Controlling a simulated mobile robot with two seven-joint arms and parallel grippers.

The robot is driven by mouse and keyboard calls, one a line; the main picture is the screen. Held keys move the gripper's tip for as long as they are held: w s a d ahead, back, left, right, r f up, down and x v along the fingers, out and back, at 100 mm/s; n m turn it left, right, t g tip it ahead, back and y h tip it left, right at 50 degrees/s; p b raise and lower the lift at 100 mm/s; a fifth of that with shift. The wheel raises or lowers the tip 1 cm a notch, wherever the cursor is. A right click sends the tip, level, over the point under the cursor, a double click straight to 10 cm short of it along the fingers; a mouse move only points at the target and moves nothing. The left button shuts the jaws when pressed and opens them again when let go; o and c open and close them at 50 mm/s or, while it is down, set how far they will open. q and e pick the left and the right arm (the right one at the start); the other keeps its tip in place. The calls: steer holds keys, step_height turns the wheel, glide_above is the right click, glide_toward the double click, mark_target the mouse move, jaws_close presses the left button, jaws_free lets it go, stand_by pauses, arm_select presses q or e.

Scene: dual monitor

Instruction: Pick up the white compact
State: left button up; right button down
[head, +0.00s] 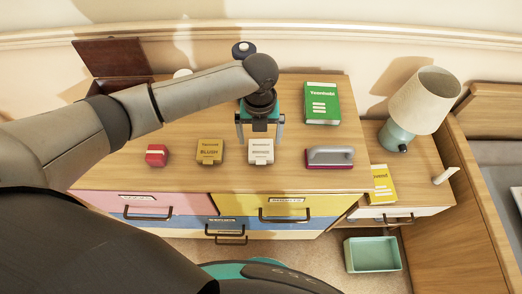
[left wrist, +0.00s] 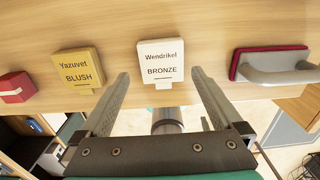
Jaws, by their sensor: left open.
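The white compact (head: 261,151) stands on the wooden dresser top near its front edge. In the left wrist view the compact (left wrist: 161,62) reads "Wendrikel BRONZE". My left gripper (head: 260,138) is open and empty, pointing down over the compact. In the head view its two fingers lie to the left and right of the compact's far edge. In the left wrist view the left gripper (left wrist: 160,78) has its fingertips on either side of the compact's lower part, with gaps; I cannot tell their exact height. My right gripper is out of view.
A yellow blush compact (head: 209,151) and a red box (head: 157,156) stand to the left. A red-based brush with a grey handle (head: 330,157) is to the right. A green book (head: 322,104) lies behind. A lamp (head: 425,101) stands on the side table.

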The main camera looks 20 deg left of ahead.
mark_target(261, 149)
arm_select(q)
step_height(261, 149, down, 5)
steer(key=shift+d+r+b, duration=0.1)
steer(key=shift+d+b, duration=0.05)
steer(key=shift+b, duration=0.25)
steer(key=c, duration=1.2)
